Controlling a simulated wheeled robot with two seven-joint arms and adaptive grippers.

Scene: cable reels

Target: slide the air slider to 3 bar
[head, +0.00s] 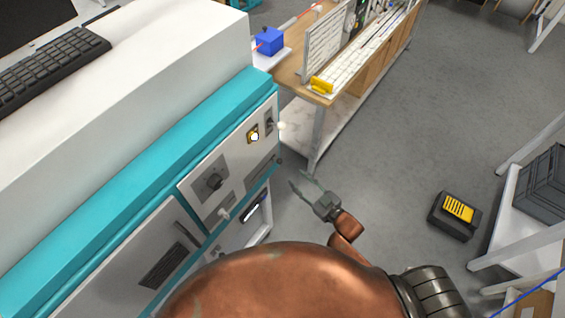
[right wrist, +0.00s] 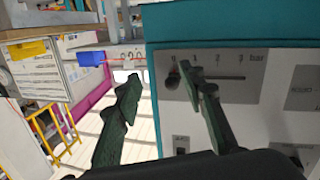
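The air slider's grey plate (right wrist: 238,88) shows in the right wrist view on a white panel under a teal edge. Its scale reads 0 to 3 with "bar" at the end. My right gripper (right wrist: 158,78) is open and empty; one finger is left of the knob, the other overlaps the plate near the 1 mark. I cannot tell if a finger touches the knob. In the head view the right gripper (head: 298,180) is beside the cabinet's right edge. My left gripper is not in view.
White knobs stick out nearby. A wooden workbench (head: 290,72) with a blue box (head: 269,41) stands behind. A black and yellow case (head: 456,212) is on the floor, otherwise clear near the gripper.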

